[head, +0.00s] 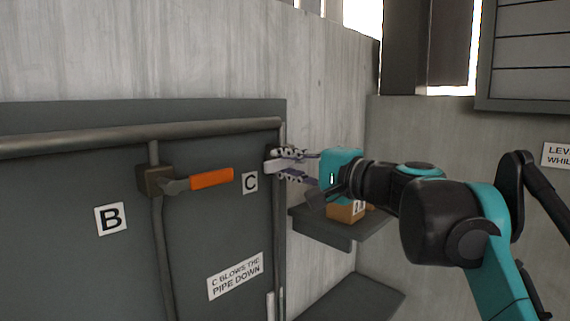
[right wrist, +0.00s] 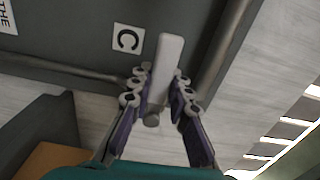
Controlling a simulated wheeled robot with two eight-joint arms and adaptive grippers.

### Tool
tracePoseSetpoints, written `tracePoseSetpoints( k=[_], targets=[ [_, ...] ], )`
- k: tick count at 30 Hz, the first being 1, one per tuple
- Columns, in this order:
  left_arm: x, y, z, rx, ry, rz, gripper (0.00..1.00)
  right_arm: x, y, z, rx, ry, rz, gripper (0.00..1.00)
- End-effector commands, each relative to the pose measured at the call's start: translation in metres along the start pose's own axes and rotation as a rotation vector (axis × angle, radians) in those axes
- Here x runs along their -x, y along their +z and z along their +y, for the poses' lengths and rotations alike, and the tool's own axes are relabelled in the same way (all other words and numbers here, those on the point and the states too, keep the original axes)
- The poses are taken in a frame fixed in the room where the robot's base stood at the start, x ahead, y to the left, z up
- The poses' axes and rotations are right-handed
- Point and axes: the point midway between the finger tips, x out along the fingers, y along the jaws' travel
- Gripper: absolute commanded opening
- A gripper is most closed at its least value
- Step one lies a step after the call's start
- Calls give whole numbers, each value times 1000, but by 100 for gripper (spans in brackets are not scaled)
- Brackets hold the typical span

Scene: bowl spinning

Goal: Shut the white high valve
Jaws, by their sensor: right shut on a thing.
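The white valve handle (head: 279,167) is beside the C label, on a pipe at the right edge of the grey panel. My right gripper (head: 286,167) is at it, one finger above and one below. The handle (right wrist: 168,62) also shows in the right wrist view as a pale bar. There it lies between the two purple fingers of my right gripper (right wrist: 160,88), which are closed on it. The valve body behind the handle is mostly hidden in the head view. My left gripper is out of view.
An orange valve handle (head: 211,178) on a brown body (head: 154,180) is left of the C sign (head: 250,183). A horizontal pipe (head: 110,138) runs above. A grey shelf (head: 330,229) with an orange-brown box (head: 346,211) is just below my right gripper.

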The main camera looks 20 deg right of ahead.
Motion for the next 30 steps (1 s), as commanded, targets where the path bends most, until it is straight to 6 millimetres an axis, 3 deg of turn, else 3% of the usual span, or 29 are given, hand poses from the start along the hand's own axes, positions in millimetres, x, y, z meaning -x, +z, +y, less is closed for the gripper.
tracePoseSetpoints(
  k=[18, 19, 21, 30],
  targets=[
    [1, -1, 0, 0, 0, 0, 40, 0, -1, -2, -46, 0, 2, 0],
    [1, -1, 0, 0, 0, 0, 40, 0, -1, -2, -46, -1, 2, 20],
    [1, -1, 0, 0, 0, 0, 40, 0, -1, -2, -45, 0, 1, 38],
    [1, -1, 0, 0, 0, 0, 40, 1, 0, -2, -43, 0, 1, 40]
  ],
)
